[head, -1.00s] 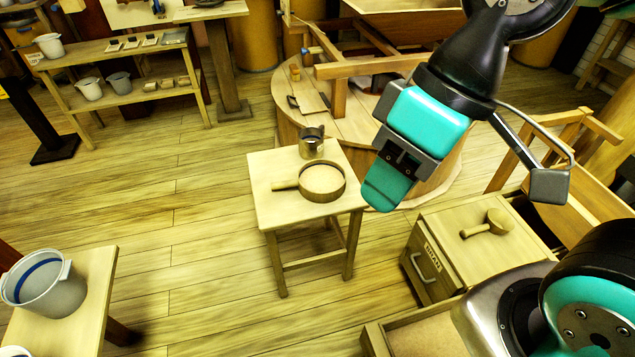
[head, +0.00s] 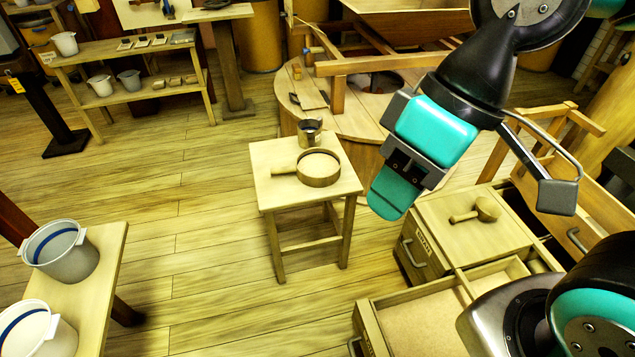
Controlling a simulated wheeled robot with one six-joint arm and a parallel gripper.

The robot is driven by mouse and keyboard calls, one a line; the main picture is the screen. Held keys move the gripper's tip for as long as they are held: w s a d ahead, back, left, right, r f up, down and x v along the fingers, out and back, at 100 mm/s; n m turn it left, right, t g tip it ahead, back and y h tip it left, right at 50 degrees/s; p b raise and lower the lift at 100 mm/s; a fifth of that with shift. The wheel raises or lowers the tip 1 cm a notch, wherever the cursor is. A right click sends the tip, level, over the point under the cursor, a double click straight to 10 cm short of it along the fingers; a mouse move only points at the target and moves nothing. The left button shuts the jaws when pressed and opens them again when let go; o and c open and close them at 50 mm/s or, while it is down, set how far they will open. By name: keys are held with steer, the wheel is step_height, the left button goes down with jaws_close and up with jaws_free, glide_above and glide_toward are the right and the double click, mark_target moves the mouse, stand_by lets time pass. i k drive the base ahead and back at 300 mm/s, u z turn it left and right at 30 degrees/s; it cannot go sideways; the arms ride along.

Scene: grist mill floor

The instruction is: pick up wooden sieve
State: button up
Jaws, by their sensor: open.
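The wooden sieve (head: 318,168), a round wooden frame with a short handle pointing left, lies flat on a small square wooden stool-like table (head: 272,199) in the middle of the head view. A metal cup (head: 309,131) stands just behind it on the same table. My gripper (head: 391,194) is to the right of the sieve in the picture, raised and empty. One teal finger shows clearly and the other is mostly hidden, and the jaws are open. It does not touch the sieve.
A cabinet (head: 470,240) with a wooden scoop (head: 478,210) on top and an open drawer (head: 417,318) stands at the right. Buckets (head: 62,252) stand on a table at lower left. A round millstone housing (head: 360,118) is behind the small table. The floor left of it is clear.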

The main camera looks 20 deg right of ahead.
mark_target(316, 168)
steer(key=k, duration=1.35)
steer(key=u, duration=1.05)
steer(key=i, duration=1.9)
steer(key=z, duration=1.85)
steer(key=i, duration=0.5)
steer(key=u, duration=0.05)
